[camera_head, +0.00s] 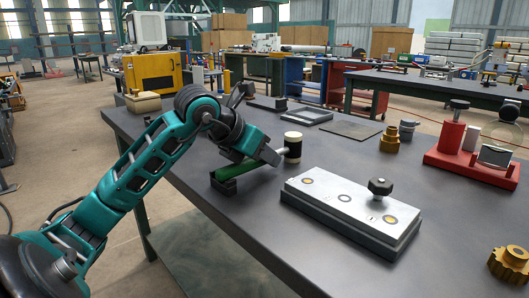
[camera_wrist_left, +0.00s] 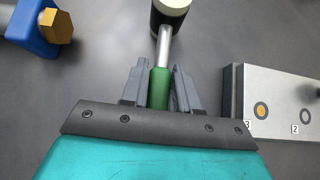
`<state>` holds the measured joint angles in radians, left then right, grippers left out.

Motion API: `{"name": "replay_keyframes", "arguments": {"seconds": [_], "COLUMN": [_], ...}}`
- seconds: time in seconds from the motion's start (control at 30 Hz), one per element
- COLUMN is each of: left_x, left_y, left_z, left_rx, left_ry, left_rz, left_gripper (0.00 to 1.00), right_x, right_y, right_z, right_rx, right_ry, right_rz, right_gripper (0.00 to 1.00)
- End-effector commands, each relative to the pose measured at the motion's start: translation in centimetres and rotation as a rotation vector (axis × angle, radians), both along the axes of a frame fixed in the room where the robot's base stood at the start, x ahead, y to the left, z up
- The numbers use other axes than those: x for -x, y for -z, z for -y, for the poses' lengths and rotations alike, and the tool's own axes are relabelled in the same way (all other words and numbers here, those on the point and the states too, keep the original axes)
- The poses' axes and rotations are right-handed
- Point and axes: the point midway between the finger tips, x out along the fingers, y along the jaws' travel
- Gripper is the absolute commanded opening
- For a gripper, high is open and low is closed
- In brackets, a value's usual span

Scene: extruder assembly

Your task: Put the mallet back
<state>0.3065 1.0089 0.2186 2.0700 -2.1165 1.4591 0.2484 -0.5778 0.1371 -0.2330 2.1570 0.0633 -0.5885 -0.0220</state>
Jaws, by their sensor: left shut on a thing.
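The mallet has a black and cream head (camera_head: 293,147), a metal shaft and a green handle (camera_head: 234,170). It lies roughly level at the left part of the grey table. My left gripper (camera_head: 266,157) is shut on the green handle near the shaft. In the left wrist view the gripper (camera_wrist_left: 159,72) has a grey finger on each side of the handle (camera_wrist_left: 158,90), and the head (camera_wrist_left: 170,12) points away at the top. My right gripper is not in view.
A pale plate with a black knob (camera_head: 345,205) lies right of the mallet. A red fixture (camera_head: 460,150), gold-coloured parts (camera_head: 389,140) and a gold gear (camera_head: 510,262) stand further right. A blue part with a gold hex end (camera_wrist_left: 55,26) shows in the wrist view.

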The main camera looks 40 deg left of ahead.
Motion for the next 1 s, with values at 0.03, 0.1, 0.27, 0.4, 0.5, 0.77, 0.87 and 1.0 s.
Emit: {"name": "replay_keyframes", "arguments": {"seconds": [0.03,0.1,0.27,0.4,0.5,0.77,0.87,1.0], "left_x": [0.0,0.0,0.0,0.0,0.0,0.0,0.5,2.4], "left_y": [-0.1,-0.1,-0.1,-0.1,-0.1,0.0,-0.5,-2.2], "left_z": [0.0,0.0,0.0,0.0,0.0,0.0,-0.1,-0.2], "left_rx": [0.0,0.0,0.0,0.0,0.0,0.0,-0.001,-0.003], "left_ry": [0.0,0.0,0.0,0.0,0.0,0.001,-0.001,0.0], "left_rz": [0.003,0.003,0.003,0.002,0.002,-0.002,0.0,0.001], "left_gripper": [0.0,0.0,0.41,0.54,0.59,0.59,0.59,0.59], "right_x": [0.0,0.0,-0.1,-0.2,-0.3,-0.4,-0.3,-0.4], "right_y": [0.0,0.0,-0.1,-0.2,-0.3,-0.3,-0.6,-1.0], "right_z": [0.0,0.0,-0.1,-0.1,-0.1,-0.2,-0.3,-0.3], "right_rx": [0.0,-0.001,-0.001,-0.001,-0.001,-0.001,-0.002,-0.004], "right_ry": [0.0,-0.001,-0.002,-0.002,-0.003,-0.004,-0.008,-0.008], "right_rz": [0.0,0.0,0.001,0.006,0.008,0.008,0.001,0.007], "right_gripper": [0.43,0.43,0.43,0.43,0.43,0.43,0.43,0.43]}}
